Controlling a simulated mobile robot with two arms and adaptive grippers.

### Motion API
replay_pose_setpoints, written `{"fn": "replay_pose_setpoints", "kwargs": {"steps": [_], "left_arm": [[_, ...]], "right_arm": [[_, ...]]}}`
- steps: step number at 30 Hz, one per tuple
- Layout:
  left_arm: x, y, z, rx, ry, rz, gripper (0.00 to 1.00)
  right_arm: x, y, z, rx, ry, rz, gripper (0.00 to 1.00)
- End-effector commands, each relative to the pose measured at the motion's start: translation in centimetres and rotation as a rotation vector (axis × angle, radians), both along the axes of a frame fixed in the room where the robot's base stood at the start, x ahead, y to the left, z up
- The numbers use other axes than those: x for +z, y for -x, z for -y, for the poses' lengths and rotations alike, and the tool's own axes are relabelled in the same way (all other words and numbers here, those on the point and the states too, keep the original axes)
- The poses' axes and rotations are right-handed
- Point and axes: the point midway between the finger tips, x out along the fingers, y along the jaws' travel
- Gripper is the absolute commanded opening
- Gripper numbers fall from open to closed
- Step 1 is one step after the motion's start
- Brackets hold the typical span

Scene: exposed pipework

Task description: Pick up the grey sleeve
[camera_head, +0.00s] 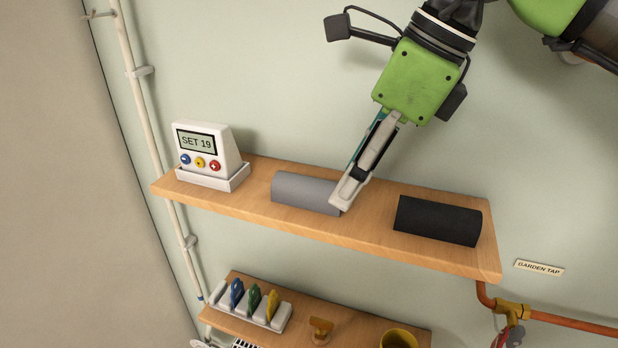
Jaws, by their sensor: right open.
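The grey sleeve (303,193) is a smooth cylinder lying on its side along the upper wooden shelf, between a white control box and a black sleeve. My right gripper (343,205) comes down from the upper right, with its fingertips at the sleeve's right end and covering part of that end. The fingers are seen edge-on. I cannot tell whether they touch the sleeve. The right gripper is open, and the sleeve rests on the shelf. My left gripper is not in view.
A black sleeve (438,221) lies to the right on the upper shelf (370,236). The white control box (207,155) reading "SET 19" stands left. A pale pipe (130,72) runs down the wall. A lower shelf (345,312) holds a rack with coloured pieces (251,303) and a yellow cup (398,338).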

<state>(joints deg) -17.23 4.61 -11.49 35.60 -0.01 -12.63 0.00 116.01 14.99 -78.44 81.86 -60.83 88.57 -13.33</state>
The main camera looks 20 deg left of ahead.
Motion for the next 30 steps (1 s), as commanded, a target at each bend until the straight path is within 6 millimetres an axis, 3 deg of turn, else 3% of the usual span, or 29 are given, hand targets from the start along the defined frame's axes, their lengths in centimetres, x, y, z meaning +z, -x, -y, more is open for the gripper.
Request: {"fn": "replay_pose_setpoints", "kwargs": {"steps": [6, 12, 20, 24, 30], "left_arm": [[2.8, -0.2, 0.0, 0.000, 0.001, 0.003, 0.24], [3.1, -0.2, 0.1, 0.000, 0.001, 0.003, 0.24], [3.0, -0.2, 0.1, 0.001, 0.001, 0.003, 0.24], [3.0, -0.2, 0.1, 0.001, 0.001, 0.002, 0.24], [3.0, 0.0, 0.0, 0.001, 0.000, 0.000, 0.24]], "right_arm": [[0.3, 0.0, -3.5, 0.002, 0.002, -0.002, 0.49], [-2.4, -0.1, -4.2, 0.000, -0.001, -0.001, 0.49], [-2.8, -0.1, -4.2, 0.000, -0.001, 0.000, 0.49], [-2.8, -0.1, -4.2, 0.000, -0.001, 0.000, 0.15], [-2.7, -0.1, -4.2, 0.000, -0.001, 0.000, 0.14]]}}
